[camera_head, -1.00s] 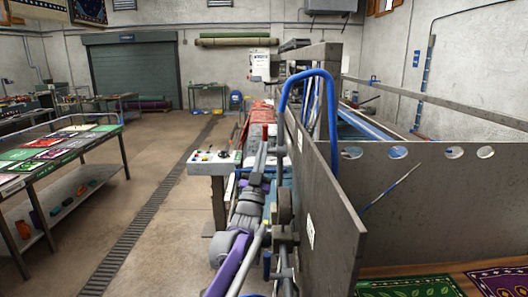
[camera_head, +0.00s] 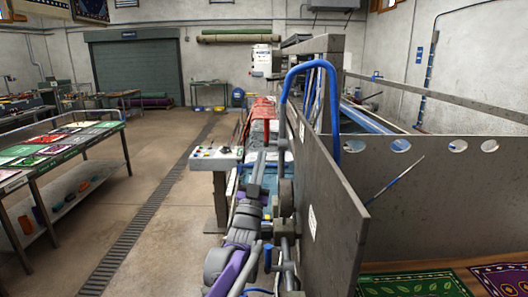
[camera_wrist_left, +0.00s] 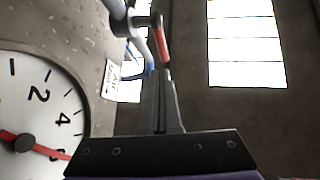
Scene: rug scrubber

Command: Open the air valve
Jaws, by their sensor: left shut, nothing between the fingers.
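The air valve's red lever (camera_wrist_left: 163,45) shows in the left wrist view, just beyond the fingertips, on grey pipework (camera_wrist_left: 128,24). Whether the fingertips touch it I cannot tell. An "AIR" label (camera_wrist_left: 112,77) is on the panel to its left. My left gripper (camera_wrist_left: 162,78) is shut and empty, its fingers pointing at the lever's lower end. In the head view my left gripper (camera_head: 257,160) is beside the left face of the grey panel (camera_head: 330,200). I cannot make out the red lever there. My right gripper is out of view.
A round gauge (camera_wrist_left: 35,110) with a red needle is close at the left in the wrist view. A control box (camera_head: 216,158) on a post stands left of my arm. A blue hose (camera_head: 310,68) loops over the panel. The floor (camera_head: 165,230) to the left is clear.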

